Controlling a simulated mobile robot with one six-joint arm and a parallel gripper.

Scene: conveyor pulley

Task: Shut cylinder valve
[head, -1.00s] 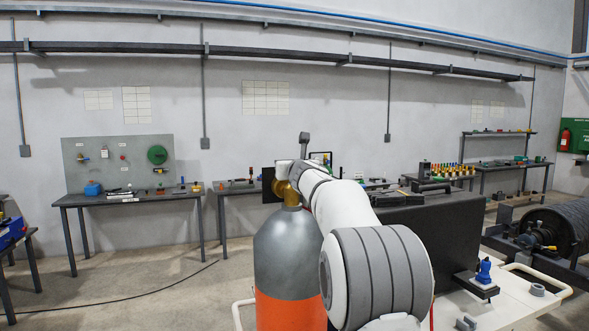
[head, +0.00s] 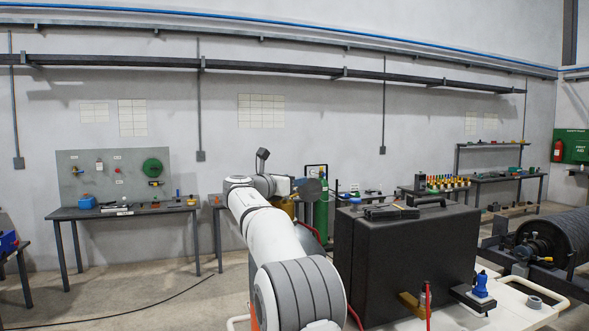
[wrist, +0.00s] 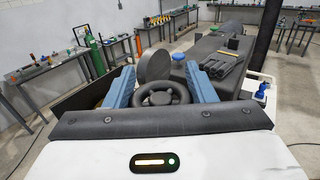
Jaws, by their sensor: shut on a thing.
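In the wrist view, the valve's dark handwheel (wrist: 163,98), with spokes and a hub, sits between the two blue fingers of my gripper (wrist: 161,88). The fingers close on it from the left and right. A round dark disc (wrist: 154,67) stands just behind the wheel. In the head view, my gripper (head: 290,186) is at the end of my white arm, beside a dark round disc (head: 313,189). Brass (head: 288,207) shows below it. My arm hides nearly all of the gas cylinder; only an orange strip (head: 253,319) shows.
A large black case (head: 405,262) with tools on top stands right of my arm, on a white cart (head: 510,312). A green cylinder (head: 321,215) stands behind. Workbenches (head: 125,211) line the back wall. Floor at left is open apart from a cable.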

